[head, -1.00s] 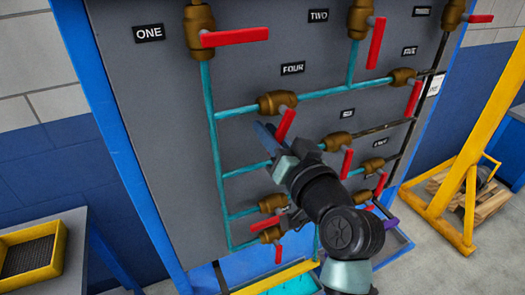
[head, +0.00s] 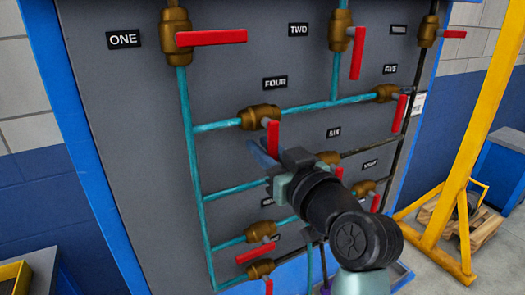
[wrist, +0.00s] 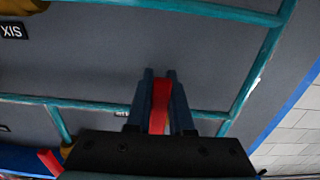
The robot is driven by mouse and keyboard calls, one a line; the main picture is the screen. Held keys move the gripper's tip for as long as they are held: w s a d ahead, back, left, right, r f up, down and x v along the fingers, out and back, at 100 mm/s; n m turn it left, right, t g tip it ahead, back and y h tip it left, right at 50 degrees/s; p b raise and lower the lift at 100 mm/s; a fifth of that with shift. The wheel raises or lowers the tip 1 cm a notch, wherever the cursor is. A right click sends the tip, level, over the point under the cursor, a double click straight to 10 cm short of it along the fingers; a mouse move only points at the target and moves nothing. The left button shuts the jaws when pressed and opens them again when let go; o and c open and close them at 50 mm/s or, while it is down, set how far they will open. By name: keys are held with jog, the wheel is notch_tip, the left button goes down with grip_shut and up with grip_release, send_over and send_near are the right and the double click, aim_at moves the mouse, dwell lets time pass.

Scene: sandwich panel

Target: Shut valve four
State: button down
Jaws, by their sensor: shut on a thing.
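Valve four is a brass valve body (head: 260,117) below the FOUR label (head: 275,83), on a teal pipe that runs roughly level. Its red handle (head: 273,136) hangs down, across the line of the pipe. My gripper (head: 264,153) is at the handle's lower end. In the wrist view a red handle (wrist: 160,105) stands between the two dark fingers (wrist: 160,100), and the gripper is shut on it. The handle's gripped end is partly hidden by the fingers.
Valve one (head: 176,32) is above left, its handle pointing right. Valve two (head: 341,28) has its handle down. Valve five (head: 386,93) is to the right, and further valves (head: 260,231) sit below. A yellow frame (head: 466,150) stands at the right.

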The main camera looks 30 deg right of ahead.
jog(key=c, duration=0.8)
grip_release()
jog(key=s+b, duration=0.2)
jog(key=s, duration=1.1)
jog(key=shift+d, duration=0.25)
